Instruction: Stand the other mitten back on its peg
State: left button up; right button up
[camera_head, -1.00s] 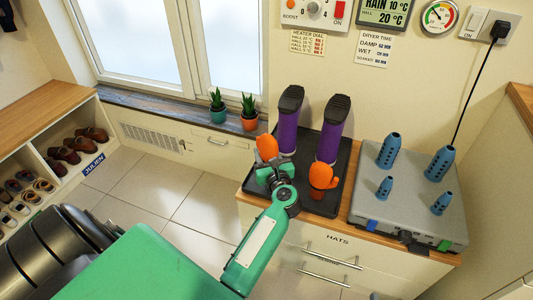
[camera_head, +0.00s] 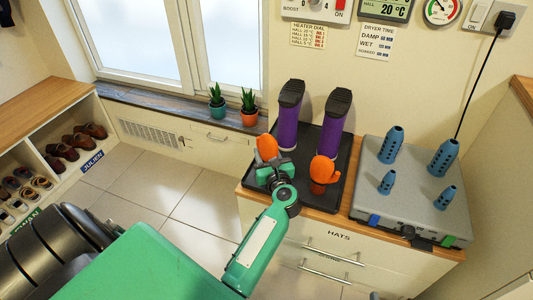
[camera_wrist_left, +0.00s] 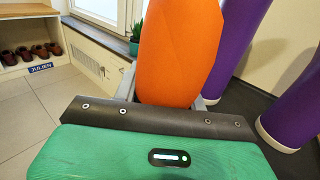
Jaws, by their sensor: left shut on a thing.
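My left gripper (camera_head: 272,168) is shut on an orange mitten (camera_head: 267,147) at the left front of the black tray (camera_head: 343,159). The held mitten stands upright and fills the middle of the left wrist view (camera_wrist_left: 180,50). A second orange mitten (camera_head: 324,170) stands on the tray to the right of my gripper, apart from it. The grey dryer (camera_head: 411,208) at the right has several blue pegs; two taller pegs (camera_head: 391,144) are at the back and two shorter pegs (camera_head: 387,182) in front. All the pegs are bare. My right gripper is not in view.
Two purple boots (camera_head: 290,117) with dark soles stand upside down at the back of the tray. A black cord (camera_head: 481,75) hangs behind the dryer from a wall plug. Potted plants (camera_head: 249,107) stand on the sill at the left.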

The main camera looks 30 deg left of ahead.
pick_arm(q)
jog(key=shift+f+b, duration=0.95)
jog(key=shift+f, duration=0.25)
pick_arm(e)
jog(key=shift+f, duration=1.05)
pick_arm(q)
jog(key=o, duration=1.1)
jog(key=shift+d, duration=0.1)
